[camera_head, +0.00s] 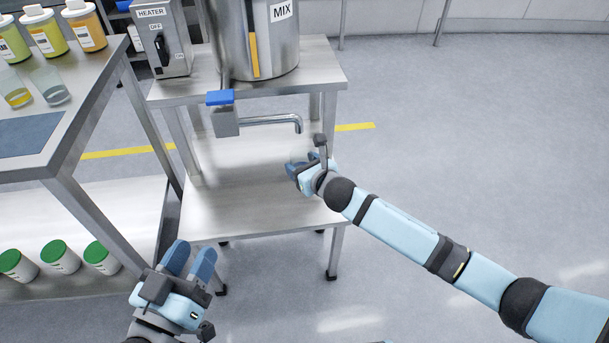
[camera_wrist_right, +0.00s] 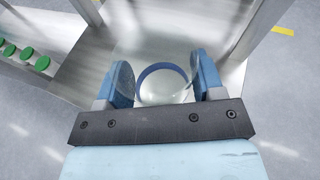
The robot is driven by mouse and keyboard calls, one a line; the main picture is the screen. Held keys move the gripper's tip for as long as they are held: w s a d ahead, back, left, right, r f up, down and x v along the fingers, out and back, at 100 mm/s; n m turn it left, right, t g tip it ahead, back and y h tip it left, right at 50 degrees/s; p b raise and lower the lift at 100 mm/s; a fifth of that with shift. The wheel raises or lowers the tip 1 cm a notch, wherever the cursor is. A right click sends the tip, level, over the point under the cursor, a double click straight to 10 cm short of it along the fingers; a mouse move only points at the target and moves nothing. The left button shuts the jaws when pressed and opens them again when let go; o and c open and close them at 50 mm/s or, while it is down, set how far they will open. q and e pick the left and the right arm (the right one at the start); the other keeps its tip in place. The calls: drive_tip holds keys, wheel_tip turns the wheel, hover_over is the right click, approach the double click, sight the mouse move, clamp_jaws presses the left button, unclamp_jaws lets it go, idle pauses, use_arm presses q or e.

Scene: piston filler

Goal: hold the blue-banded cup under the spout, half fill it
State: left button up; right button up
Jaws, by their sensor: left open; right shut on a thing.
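The clear cup with a blue band (camera_wrist_right: 163,90) is between the fingers of my right gripper (camera_wrist_right: 165,76), which is shut on it. In the head view my right gripper (camera_head: 301,172) is just below the spout (camera_head: 272,120); the cup is faint there and partly hidden by the fingers. I cannot tell whether its mouth is exactly under the spout tip. I see no coloured liquid in the cup. The spout leaves a grey valve with a blue handle (camera_head: 220,97), below the steel MIX tank (camera_head: 272,45). My left gripper (camera_head: 190,262) is open and empty at the lower left.
The tank stands on a steel stand (camera_head: 318,74) with a lower shelf (camera_head: 240,206), beside a heater box (camera_head: 162,38). The left table (camera_head: 85,110) holds a yellow-banded cup (camera_head: 17,95), another clear cup (camera_head: 50,88) and bottles. Green-lidded jars (camera_head: 61,257) sit below. Floor at right is clear.

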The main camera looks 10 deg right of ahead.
drive_tip(key=shift+w+r, duration=0.2)
drive_tip(key=shift+w, duration=1.15)
use_arm(q)
drive_tip(key=shift+a+f+g+y, duration=0.15)
drive_tip(key=shift+f+g, duration=0.1)
drive_tip(key=shift+f, duration=0.3)
drive_tip(key=shift+a+f+g+y, duration=0.15)
drive_tip(key=shift+f+g, duration=0.1)
drive_tip(key=shift+f, duration=0.3)
use_arm(e)
drive_tip(key=shift+w, duration=0.9)
use_arm(q)
drive_tip(key=shift+r, duration=0.3)
